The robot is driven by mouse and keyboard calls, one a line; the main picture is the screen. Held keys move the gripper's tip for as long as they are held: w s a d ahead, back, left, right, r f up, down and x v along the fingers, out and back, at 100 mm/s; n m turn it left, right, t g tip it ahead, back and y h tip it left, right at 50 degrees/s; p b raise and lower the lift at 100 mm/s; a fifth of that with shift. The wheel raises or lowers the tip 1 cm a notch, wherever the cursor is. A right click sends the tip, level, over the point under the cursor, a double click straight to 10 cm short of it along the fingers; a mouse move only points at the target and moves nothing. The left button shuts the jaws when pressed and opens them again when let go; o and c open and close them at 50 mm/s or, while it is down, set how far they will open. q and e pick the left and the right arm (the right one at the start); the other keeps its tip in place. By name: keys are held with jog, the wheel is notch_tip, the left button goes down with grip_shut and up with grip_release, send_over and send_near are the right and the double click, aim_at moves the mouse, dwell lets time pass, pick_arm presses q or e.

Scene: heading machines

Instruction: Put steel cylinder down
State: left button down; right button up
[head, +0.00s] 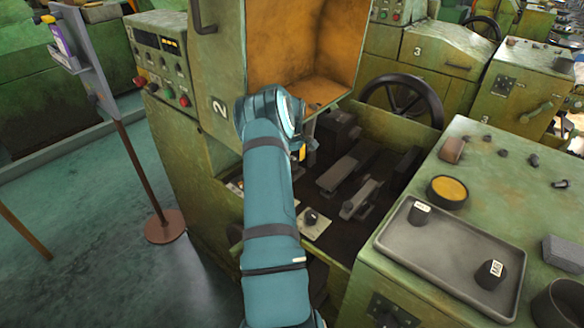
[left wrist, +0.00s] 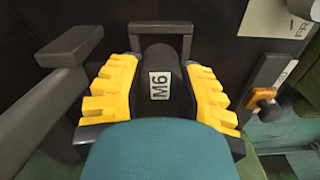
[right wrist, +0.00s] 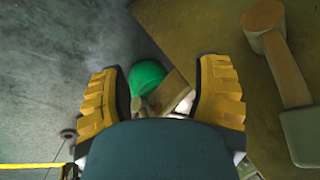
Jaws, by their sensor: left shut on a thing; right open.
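The dark steel cylinder (left wrist: 162,60) with a white M6 label is between the yellow fingers of my left gripper (left wrist: 160,90), which is shut on it. In the head view the left gripper (head: 302,150) is at the opening of the green machine marked 2; my own arm hides most of it and the cylinder. A dark bracket frame stands just beyond the cylinder in the left wrist view. I cannot tell whether the cylinder touches a surface. My right gripper (right wrist: 162,95) is open and empty; it is outside the head view.
A grey tray (head: 440,262) on the right green cabinet holds two dark labelled cylinders, one at the back (head: 418,214) and one at the front (head: 490,275). A yellow-topped round tin (head: 447,191) stands behind it. A mallet (right wrist: 283,60) and a green object (right wrist: 147,76) show in the right wrist view.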

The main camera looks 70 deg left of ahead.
pick_arm(q)
notch_tip(320, 180, down, 3)
jog(key=shift+r, duration=0.2)
jog(key=c, duration=1)
grip_release()
jog(key=shift+f, duration=0.25)
jog(key=o, duration=0.4)
jog(key=shift+r, duration=0.15)
notch_tip(320, 180, up, 12)
jog(key=shift+r+p, duration=0.1)
jog(key=shift+p, duration=0.85)
